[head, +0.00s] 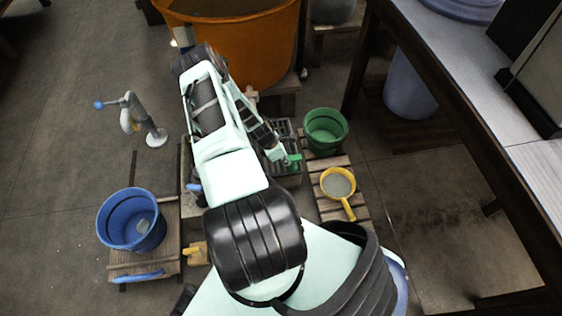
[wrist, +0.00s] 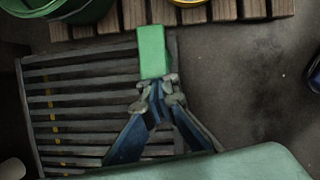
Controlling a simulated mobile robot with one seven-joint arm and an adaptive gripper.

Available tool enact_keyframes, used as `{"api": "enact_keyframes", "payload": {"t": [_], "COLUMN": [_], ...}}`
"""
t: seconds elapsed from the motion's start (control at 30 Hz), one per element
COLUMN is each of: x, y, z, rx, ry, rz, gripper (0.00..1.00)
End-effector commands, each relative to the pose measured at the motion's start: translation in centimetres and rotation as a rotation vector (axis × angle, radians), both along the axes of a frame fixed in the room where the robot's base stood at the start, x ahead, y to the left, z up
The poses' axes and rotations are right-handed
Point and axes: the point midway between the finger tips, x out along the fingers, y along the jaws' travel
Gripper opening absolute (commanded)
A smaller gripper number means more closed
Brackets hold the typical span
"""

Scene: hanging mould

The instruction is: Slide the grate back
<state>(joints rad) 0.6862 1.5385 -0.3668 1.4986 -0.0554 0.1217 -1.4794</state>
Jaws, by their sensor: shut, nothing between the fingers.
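The grate (wrist: 80,102) is a dark slatted panel filling the left and middle of the wrist view. In the head view the grate (head: 285,130) shows only in part, beyond my arm. A green block (wrist: 152,48) stands at the grate's upper right part; in the head view the green piece (head: 293,160) is beside my gripper's tip. My gripper (wrist: 158,84) is shut and empty, with its fingertips right at the near end of the green block. I cannot tell whether they touch it. My gripper (head: 280,154) is low over the grate in the head view.
A green tub (head: 326,146) and a yellow ladle (head: 338,182) rest on slatted wood right of the grate. A large orange vat (head: 262,50) stands behind. A blue bucket (head: 112,218) is at left. A long table (head: 455,75) runs along the right.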

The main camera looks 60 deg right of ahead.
Motion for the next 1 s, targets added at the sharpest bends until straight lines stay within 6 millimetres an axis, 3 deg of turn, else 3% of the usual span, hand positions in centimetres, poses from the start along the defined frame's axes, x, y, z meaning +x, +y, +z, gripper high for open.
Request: {"api": "enact_keyframes", "payload": {"t": [0.4,0.67,0.8,1.0], "x": [-0.4,3.0,4.0,5.0], "y": [-0.5,1.8,2.8,4.1], "z": [0.2,0.0,3.8,7.4], "rx": [-0.009,-0.004,-0.003,-0.001], "ry": [0.006,0.000,-0.001,-0.001], "rz": [-0.004,0.001,-0.001,-0.002], "gripper": [0.00,0.00,0.00,0.00]}}
